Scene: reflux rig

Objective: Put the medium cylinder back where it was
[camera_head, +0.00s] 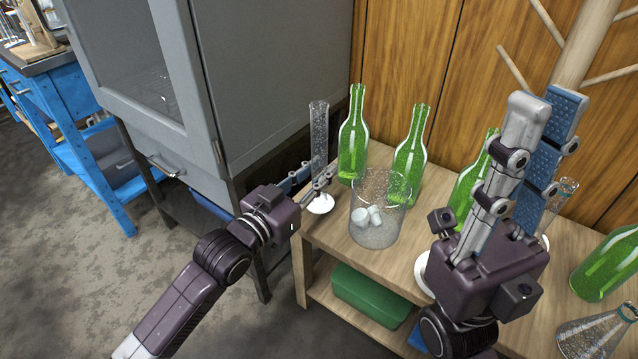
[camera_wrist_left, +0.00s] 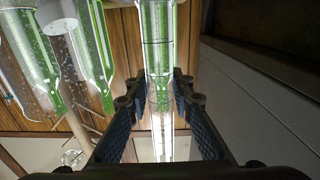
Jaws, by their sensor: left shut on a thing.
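A clear glass cylinder (camera_head: 319,135) with graduation lines and a white foot stands upright at the left end of the wooden table. My left gripper (camera_head: 318,180) is shut on its lower part, just above the foot. In the left wrist view the cylinder (camera_wrist_left: 157,45) runs between the two dark fingers (camera_wrist_left: 157,95). I cannot tell whether its foot touches the tabletop. Another clear cylinder (camera_head: 567,189) is at the right, partly hidden behind my right gripper (camera_head: 545,105). My right gripper points upward, open and empty. A further white foot (camera_head: 420,268) shows beside it, its upper part hidden.
A glass beaker (camera_head: 375,235) holding small white pieces stands right of the held cylinder. Several green bottles (camera_head: 353,145) line the table's back, and a conical flask (camera_head: 590,338) is at front right. A grey cabinet (camera_head: 270,80) stands close on the left. A green box (camera_head: 370,295) is below.

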